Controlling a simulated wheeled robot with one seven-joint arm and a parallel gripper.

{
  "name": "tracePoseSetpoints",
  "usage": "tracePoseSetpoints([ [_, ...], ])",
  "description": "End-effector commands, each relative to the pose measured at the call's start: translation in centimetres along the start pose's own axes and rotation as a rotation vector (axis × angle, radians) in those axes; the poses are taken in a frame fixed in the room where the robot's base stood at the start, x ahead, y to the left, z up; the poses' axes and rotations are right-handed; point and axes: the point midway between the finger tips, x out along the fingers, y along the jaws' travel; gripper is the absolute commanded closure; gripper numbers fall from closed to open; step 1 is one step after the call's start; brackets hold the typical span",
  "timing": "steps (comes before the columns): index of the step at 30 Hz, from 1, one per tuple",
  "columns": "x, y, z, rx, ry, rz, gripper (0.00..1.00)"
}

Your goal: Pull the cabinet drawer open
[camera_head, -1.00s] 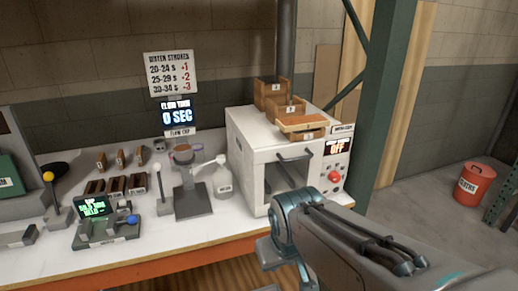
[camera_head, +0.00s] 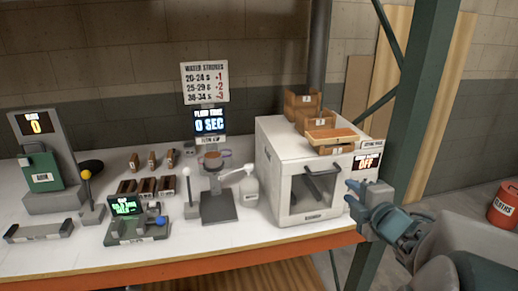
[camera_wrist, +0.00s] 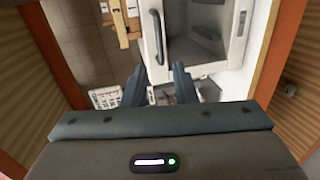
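A white box-shaped cabinet (camera_head: 268,165) stands on the right part of the bench. Its front has a dark bar handle (camera_head: 322,167) above a recessed, dark opening or window; I cannot tell which. In the wrist view the handle (camera_wrist: 157,38) shows beyond my fingers, apart from them. My gripper (camera_head: 350,195) is beside the cabinet's lower right front, in front of its control side. In the wrist view my gripper (camera_wrist: 162,75) has its two fingers apart with nothing between them. No part is clearly recognisable as a drawer.
Wooden boxes (camera_head: 302,108) and a tray (camera_head: 332,137) sit on top of the cabinet. A green post (camera_head: 425,110) rises at right. The bench has an orange front edge (camera_head: 200,263).

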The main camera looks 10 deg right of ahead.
Motion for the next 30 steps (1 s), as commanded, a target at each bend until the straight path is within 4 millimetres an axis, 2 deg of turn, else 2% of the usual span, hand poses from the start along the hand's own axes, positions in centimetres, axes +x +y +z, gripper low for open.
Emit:
tracePoseSetpoints([
  [5, 0.2, 0.1, -0.2, -0.021, 0.027, 0.005, 0.75],
  [13, 2.6, 0.3, -0.3, -0.016, 0.024, 0.003, 0.75],
  [24, 9.1, 0.1, -0.4, -0.019, 0.025, 0.005, 0.75],
  [30, 11.9, 0.1, -0.5, -0.019, 0.024, 0.006, 0.75],
])
